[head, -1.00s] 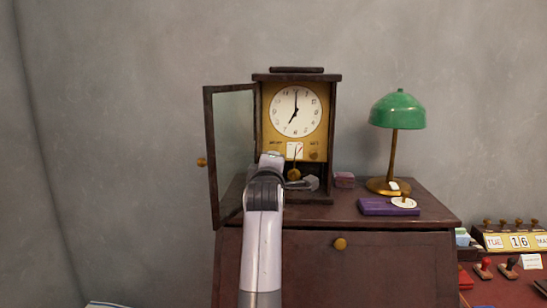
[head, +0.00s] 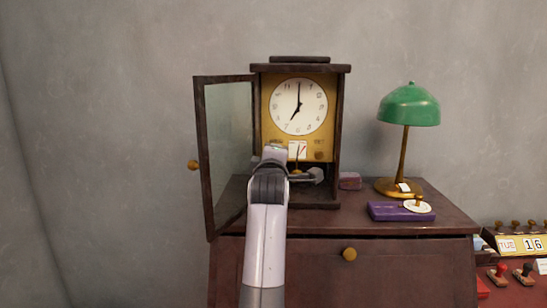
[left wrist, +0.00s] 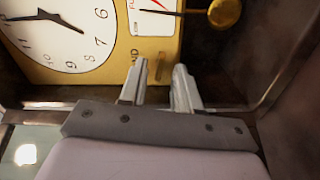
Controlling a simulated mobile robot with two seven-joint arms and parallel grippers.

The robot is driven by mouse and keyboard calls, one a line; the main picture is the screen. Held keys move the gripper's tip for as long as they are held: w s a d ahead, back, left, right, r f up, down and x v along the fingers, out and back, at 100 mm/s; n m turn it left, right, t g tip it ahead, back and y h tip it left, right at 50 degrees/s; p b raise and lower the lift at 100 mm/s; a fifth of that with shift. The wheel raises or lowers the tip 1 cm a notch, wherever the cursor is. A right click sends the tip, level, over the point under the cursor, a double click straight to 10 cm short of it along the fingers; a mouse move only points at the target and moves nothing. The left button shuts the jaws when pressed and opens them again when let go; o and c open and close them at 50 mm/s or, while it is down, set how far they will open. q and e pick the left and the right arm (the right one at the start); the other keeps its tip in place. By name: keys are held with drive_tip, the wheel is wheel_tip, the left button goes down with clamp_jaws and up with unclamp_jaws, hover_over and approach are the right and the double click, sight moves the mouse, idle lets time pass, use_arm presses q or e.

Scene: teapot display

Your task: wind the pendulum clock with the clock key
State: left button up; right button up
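The pendulum clock (head: 333,110) stands on a dark wooden cabinet, its glass door (head: 229,150) swung open to the left. Its white dial (head: 298,106) sits on a gold plate, which shows large in the left wrist view (left wrist: 110,76). The brass pendulum bob (left wrist: 224,12) hangs at that view's upper right. My left gripper (left wrist: 160,72) is inside the case at the plate, beside partly hidden lettering ending in "ND". Its fingers are apart. A small brass piece (left wrist: 159,60) shows between the fingertips; I cannot tell if it is the clock key. My right gripper is not in view.
A purple case (head: 388,212) with a round white piece (head: 417,206) lies right of the clock, near a green lamp (head: 409,105). A small mauve box (head: 349,181) is beside the clock. The clock's side wall (left wrist: 290,70) is close to my left gripper.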

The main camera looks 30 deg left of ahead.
use_arm(q)
drive_tip(key=shift+d, duration=0.1)
clamp_jaws()
drive_tip(key=shift+r, duration=0.1)
drive_tip(key=m+p, duration=0.2)
drive_tip(key=m, duration=0.4)
drive_tip(key=m+p, duration=0.3)
drive_tip(key=m, duration=0.4)
drive_tip(key=m+p, duration=0.2)
drive_tip(key=m, duration=0.4)
drive_tip(key=shift+d+r+m+p, duration=0.15)
drive_tip(key=shift+r+m+p, duration=0.1)
drive_tip(key=shift+m+p, duration=0.15)
drive_tip(key=shift+w, duration=0.1)
idle(0.3)
